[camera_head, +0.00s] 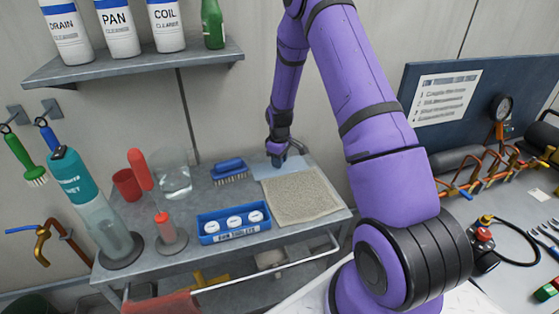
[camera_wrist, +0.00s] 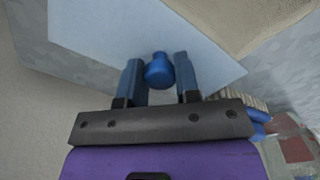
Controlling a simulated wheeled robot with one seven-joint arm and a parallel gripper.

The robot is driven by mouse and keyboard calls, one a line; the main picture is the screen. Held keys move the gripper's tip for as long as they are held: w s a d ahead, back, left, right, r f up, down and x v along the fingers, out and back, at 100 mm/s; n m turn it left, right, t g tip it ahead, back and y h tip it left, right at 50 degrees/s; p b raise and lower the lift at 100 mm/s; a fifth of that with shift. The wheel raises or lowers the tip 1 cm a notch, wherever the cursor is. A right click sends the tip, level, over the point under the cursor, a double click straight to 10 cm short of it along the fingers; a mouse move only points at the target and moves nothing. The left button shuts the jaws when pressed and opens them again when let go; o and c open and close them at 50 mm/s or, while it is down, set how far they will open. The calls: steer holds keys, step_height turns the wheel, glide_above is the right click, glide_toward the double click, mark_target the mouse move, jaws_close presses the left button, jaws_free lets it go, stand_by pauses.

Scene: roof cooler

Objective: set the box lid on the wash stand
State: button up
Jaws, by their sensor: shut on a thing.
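The box lid is a flat pale-blue panel (camera_head: 298,163) with a blue knob (camera_wrist: 159,72). It is at the back of the grey wash stand (camera_head: 190,232), beside a beige textured pad (camera_head: 298,196). My gripper (camera_head: 278,160) is over the lid, pointing down. In the wrist view its two blue fingers are on either side of the knob, shut on it, with the pale panel (camera_wrist: 100,45) beyond. I cannot tell whether the lid touches the stand top or is just above it. The gripper hides part of it in the head view.
A blue tray with white round caps (camera_head: 232,222), a blue brush (camera_head: 230,170), a red cup (camera_head: 127,184), a clear beaker (camera_head: 173,180) and a teal-topped bottle (camera_head: 95,205) stand on the stand. A shelf (camera_head: 140,64) of bottles hangs above. Copper pipes (camera_head: 480,180) are at right.

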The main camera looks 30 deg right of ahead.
steer(key=shift+f, duration=0.1)
steer(key=o, duration=0.9)
steer(key=s+a+r+m+t, duration=0.1)
steer(key=s+a+r, duration=0.1)
steer(key=r, duration=1.1)
steer(key=s+a+r, duration=0.3)
steer(key=r, duration=1)
steer(key=s+a+r+m+t, duration=0.15)
steer(key=s+a+r, duration=0.25)
steer(key=s+r, duration=0.4)
steer(key=s+a+r+m+t, duration=0.15)
steer(key=s+a+r, duration=0.25)
steer(key=s+r, duration=0.45)
steer(key=shift+m+t, duration=0.6)
steer(key=shift+m, duration=0.3)
steer(key=s, duration=0.4)
steer(key=s+a, duration=0.1)
steer(key=s, duration=0.3)
steer(key=s+a, duration=0.1)
steer(key=s, duration=0.4)
steer(key=shift+a+f, duration=0.15)
steer(key=shift+f, duration=0.15)
